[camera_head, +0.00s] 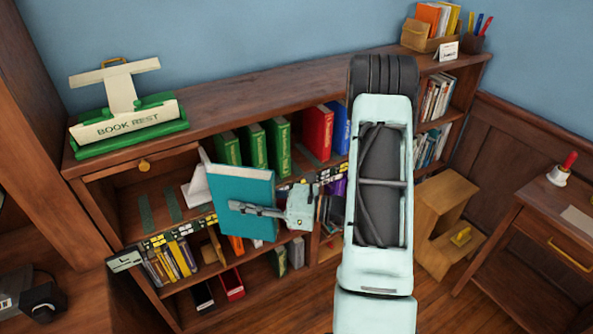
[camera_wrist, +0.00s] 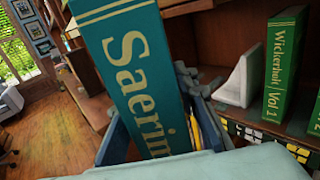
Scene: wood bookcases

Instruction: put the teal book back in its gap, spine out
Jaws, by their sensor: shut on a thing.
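The teal book (camera_head: 246,190) is held in front of the bookcase's upper shelf, its broad cover toward the head camera. My gripper (camera_head: 238,208) is shut on it, one finger lying across that cover. In the wrist view the teal book (camera_wrist: 140,75) stands tilted between my fingers, its spine with gold "Saerin" lettering facing the camera. The upper shelf (camera_head: 158,190) has bare room at left with dark green strips. Three green books (camera_head: 278,145) stand with spaces between them. Another space lies between them and the red book (camera_head: 318,132). I cannot tell which space is the teal book's.
A white bookend (camera_head: 197,190) stands just left of the held book; it also shows in the wrist view (camera_wrist: 240,80). A blue book (camera_head: 340,125) stands beside the red one. A book rest (camera_head: 130,125) sits on top. Yellow books (camera_head: 172,260) fill part of the lower shelf.

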